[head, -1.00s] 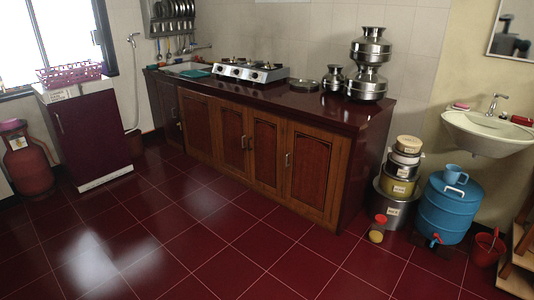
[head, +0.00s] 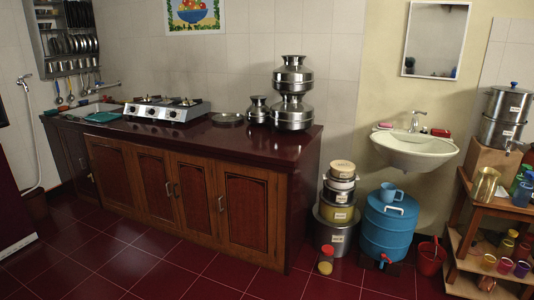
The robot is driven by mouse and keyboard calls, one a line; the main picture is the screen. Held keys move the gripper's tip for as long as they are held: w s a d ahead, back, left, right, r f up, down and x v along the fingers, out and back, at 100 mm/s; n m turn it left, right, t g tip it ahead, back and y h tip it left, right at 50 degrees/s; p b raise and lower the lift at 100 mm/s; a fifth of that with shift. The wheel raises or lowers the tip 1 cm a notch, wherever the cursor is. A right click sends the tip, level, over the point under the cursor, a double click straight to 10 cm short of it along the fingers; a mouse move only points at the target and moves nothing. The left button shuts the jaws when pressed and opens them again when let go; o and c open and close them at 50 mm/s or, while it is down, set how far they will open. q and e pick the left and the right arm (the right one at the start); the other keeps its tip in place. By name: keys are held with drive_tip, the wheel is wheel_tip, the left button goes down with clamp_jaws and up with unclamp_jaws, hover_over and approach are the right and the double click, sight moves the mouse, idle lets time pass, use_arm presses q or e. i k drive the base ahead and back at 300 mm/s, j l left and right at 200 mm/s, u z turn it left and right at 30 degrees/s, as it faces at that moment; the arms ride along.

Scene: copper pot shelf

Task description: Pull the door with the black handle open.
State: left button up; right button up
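A long counter (head: 205,135) with a dark red top stands against the wall. Below it is a row of wooden cabinet doors, all shut. The rightmost door (head: 247,208) has a pale metal handle (head: 221,203) at its left edge. The two middle doors, left (head: 152,180) and right (head: 195,198), meet with a pair of small handles (head: 171,190) between them. Another door (head: 112,175) is further left, and a dark door (head: 75,160) is at the far left end. The handles are too small to tell which one is black. Neither of my grippers shows.
Stacked tins (head: 340,200), a blue water drum (head: 388,225) and a red bucket (head: 431,256) stand right of the counter. A small jar (head: 326,262) is on the floor nearby. A wooden shelf (head: 490,200) is at the far right. Tiled floor (head: 120,270) before the doors is clear.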

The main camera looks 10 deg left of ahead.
sight(194, 190)
drive_tip(key=i+j, duration=0.95)
drive_tip(key=i+j+u, duration=0.1)
drive_tip(key=i+j, duration=1.65)
drive_tip(key=i, duration=0.25)
